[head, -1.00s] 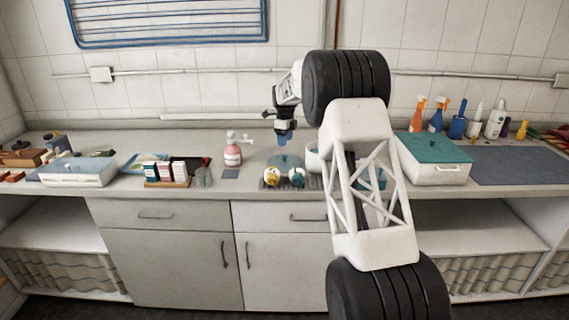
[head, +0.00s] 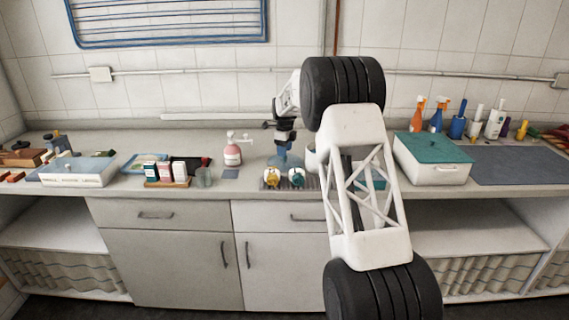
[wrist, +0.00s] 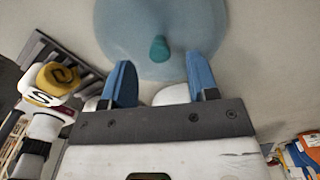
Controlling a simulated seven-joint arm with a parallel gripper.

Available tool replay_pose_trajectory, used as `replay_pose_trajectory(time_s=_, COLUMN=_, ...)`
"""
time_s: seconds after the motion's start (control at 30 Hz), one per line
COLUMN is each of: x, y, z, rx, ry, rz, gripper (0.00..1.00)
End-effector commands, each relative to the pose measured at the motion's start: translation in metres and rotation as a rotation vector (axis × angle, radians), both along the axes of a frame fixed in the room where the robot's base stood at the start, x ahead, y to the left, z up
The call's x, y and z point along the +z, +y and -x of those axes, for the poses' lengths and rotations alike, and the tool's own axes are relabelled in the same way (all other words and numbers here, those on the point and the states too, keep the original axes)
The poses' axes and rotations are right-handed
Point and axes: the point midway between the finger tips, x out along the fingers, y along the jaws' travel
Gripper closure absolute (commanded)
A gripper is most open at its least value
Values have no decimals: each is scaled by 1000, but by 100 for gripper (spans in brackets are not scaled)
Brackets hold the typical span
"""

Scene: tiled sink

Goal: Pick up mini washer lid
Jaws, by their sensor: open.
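The mini washer lid (wrist: 160,22) is a round, translucent blue disc with a small teal knob (wrist: 159,49). It lies on the counter in the middle of the head view (head: 291,162), partly hidden by my gripper. My gripper (wrist: 160,72) is open and empty, with its two blue fingers apart. In the wrist view the knob shows between and just beyond the fingertips. In the head view my gripper (head: 283,152) is pointing down over the lid. I cannot tell whether the fingers touch it.
A white tub (head: 311,160) is close on the right, partly behind my arm.

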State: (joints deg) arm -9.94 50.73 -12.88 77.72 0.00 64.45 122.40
Motion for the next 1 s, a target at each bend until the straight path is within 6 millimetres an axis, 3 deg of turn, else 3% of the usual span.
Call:
replay_pose_trajectory(time_s=0.3, x=-27, y=0, z=1, rx=0, ry=0, rz=0, gripper=46)
replay_pose_trajectory(time_s=0.87, x=-28, y=0, z=1, rx=0, ry=0, rz=0, gripper=46)
replay_pose_trajectory(time_s=1.0, x=-28, y=0, z=1, rx=0, ry=0, rz=0, gripper=64)
